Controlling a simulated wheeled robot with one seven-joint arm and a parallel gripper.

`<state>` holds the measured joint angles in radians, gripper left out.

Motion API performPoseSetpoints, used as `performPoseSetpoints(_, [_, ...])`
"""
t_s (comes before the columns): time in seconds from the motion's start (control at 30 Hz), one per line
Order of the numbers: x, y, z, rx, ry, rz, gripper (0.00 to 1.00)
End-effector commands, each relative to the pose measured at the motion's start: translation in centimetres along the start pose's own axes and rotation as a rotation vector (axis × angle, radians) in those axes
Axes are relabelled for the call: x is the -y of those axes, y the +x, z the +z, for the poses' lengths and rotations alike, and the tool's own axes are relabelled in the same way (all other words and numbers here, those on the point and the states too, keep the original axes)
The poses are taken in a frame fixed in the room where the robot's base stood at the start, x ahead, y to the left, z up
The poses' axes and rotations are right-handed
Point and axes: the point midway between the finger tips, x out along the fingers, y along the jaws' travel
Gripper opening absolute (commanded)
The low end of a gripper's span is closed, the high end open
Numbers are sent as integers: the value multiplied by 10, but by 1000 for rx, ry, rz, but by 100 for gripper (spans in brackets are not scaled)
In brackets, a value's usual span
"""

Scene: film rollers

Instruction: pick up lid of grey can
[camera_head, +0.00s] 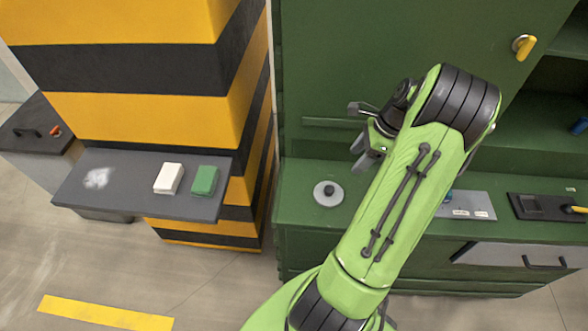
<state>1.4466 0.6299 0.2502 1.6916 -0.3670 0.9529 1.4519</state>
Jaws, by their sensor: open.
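A round grey lid with a dark knob (328,193) shows on the green cabinet top, left of my arm. It is seen from above, and whatever lies under it is hidden. My gripper (362,152) hangs above and to the right of the lid, over the back of the cabinet top. Its fingers are apart and empty, and they do not touch the lid. My green arm covers the part of the cabinet top right of the lid.
Left, a dark shelf (130,195) holds a white block (168,178), a green block (204,181) and white powder, beside a striped pillar (150,115). Right of my arm lie a grey plate (473,206) and a black tray (540,207). A green panel (340,50) rises behind.

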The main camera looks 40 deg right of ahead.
Motion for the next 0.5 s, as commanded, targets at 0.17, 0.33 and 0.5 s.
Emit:
performPoseSetpoints(0.17, [0, 16, -7, 10, 30, 0, 60])
performPoseSetpoints(0.33, [-1, 60, -6, 10, 26, 4, 60])
performPoseSetpoints(0.5, [0, 97, -5, 9, 25, 1, 60])
